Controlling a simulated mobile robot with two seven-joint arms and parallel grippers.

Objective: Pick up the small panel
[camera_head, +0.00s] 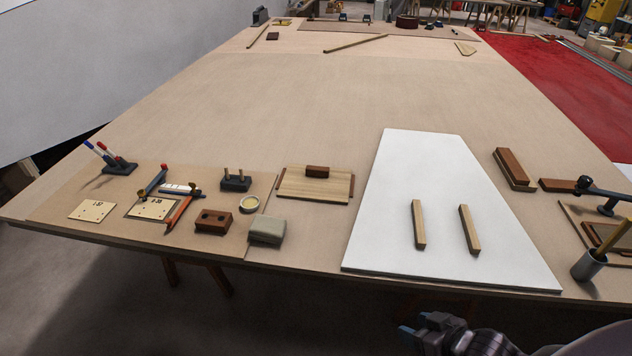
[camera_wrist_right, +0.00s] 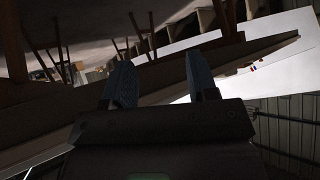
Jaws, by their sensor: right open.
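No panel is marked as the small panel, and I cannot tell which one it is. A large white tapered panel (camera_head: 400,180) lies flat on the table, with two wooden bars (camera_head: 418,225) (camera_head: 469,229) on it. A smaller light-wood board (camera_head: 305,187) with a brown block (camera_head: 317,171) on top lies to its left. Two small numbered cream plates (camera_head: 92,210) (camera_head: 151,208) lie at the front left. My right gripper (camera_head: 415,329) is below the front edge, apart from everything; the right wrist view shows its spread fingers (camera_wrist_right: 160,85) empty. My left gripper is out of view.
Around the plates are a pen holder (camera_head: 119,168), a drilled brown block (camera_head: 213,222) and a grey block (camera_head: 267,230). Brown blocks (camera_head: 514,168) and a grey cup (camera_head: 587,265) stand at the right. The table's middle (camera_head: 280,95) is clear.

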